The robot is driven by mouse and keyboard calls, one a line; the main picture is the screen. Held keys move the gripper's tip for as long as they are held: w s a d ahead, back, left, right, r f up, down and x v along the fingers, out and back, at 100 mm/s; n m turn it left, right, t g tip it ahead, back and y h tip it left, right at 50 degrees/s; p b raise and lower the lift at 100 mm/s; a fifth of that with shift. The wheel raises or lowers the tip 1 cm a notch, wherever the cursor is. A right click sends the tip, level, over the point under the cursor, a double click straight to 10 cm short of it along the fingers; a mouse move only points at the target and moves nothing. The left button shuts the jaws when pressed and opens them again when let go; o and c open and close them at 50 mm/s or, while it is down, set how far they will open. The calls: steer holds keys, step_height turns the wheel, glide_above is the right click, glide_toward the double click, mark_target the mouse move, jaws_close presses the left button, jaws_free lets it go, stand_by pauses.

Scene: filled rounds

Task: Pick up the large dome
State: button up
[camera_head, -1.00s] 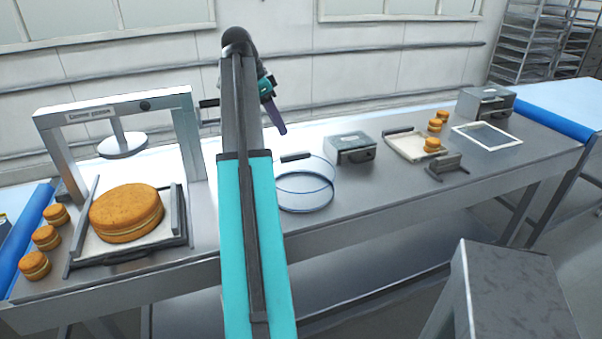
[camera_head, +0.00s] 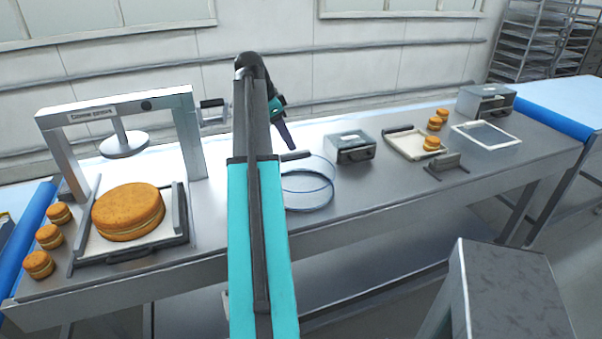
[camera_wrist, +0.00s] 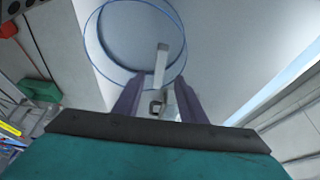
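The large dome (camera_head: 322,200) is a clear cover with thin blue rims and a grey bar handle (camera_head: 296,156) on top. It stands on the steel table, just right of my arm, which hides part of its left side. In the wrist view the dome (camera_wrist: 97,58) shows as blue rings beyond the fingers, with its handle (camera_wrist: 161,62) reaching toward the gap between them. My gripper (camera_head: 289,143) is above the dome's handle, pointing down. In the wrist view my gripper (camera_wrist: 158,103) has its two purple fingers apart, with nothing clasped between them.
At left, a press frame (camera_head: 118,105) stands over a large round cake (camera_head: 128,211) on a tray, with several small cakes (camera_head: 48,237) beside it. Right of the dome are a grey box (camera_head: 350,147), a tray with small cakes (camera_head: 410,143), and a white frame (camera_head: 487,135).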

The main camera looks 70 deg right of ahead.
mark_target(295, 153)
steer(key=shift+p+x, duration=0.75)
steer(key=shift+x, duration=0.45)
steer(key=shift+p+x, duration=0.3)
steer(key=shift+x, duration=1.05)
steer(key=shift+f, duration=0.1)
jaws_close()
